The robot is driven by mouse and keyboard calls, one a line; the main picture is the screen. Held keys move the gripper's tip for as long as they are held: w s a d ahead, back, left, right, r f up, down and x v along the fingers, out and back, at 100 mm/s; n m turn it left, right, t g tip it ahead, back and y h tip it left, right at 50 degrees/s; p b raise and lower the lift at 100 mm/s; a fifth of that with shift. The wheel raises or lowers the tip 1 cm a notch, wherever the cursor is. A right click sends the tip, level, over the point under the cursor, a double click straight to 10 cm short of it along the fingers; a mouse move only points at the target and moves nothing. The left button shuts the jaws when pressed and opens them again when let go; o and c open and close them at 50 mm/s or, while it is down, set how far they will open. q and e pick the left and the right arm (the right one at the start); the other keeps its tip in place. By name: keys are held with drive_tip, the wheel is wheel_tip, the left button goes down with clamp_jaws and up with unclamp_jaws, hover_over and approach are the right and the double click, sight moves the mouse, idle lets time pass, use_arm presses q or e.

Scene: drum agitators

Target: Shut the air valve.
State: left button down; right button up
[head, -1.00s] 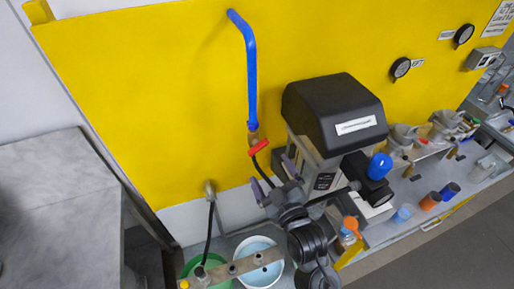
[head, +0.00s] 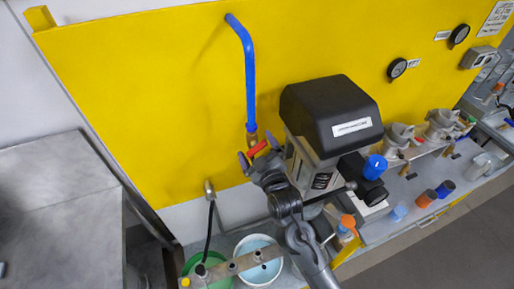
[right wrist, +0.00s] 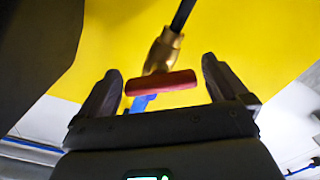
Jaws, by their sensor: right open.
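The air valve has a red lever handle (head: 257,149) on a brass body (head: 252,138) at the lower end of a blue pipe (head: 250,85) on the yellow wall. My right gripper (head: 259,155) is at the red handle, open. In the right wrist view the red handle (right wrist: 160,83) lies crosswise between the two spread fingers of the gripper (right wrist: 160,85), with the brass body (right wrist: 163,52) beyond it. I cannot tell whether either finger touches it. My left gripper is not in view.
A black-topped motor unit (head: 330,115) stands close to the right of the valve. A green bucket (head: 195,268) and a white bucket (head: 257,262) stand below under a metal bar (head: 235,266). The yellow wall left of the pipe (head: 140,100) is clear.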

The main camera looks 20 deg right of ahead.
drive_tip(key=c, duration=1)
drive_tip(key=shift+m, duration=0.4)
drive_tip(key=shift+r+m+p, duration=0.1)
drive_tip(key=shift+m+p, duration=0.6)
drive_tip(key=shift+m, duration=0.5)
drive_tip(key=shift+m+p, duration=0.4)
drive_tip(key=shift+m, duration=1.5)
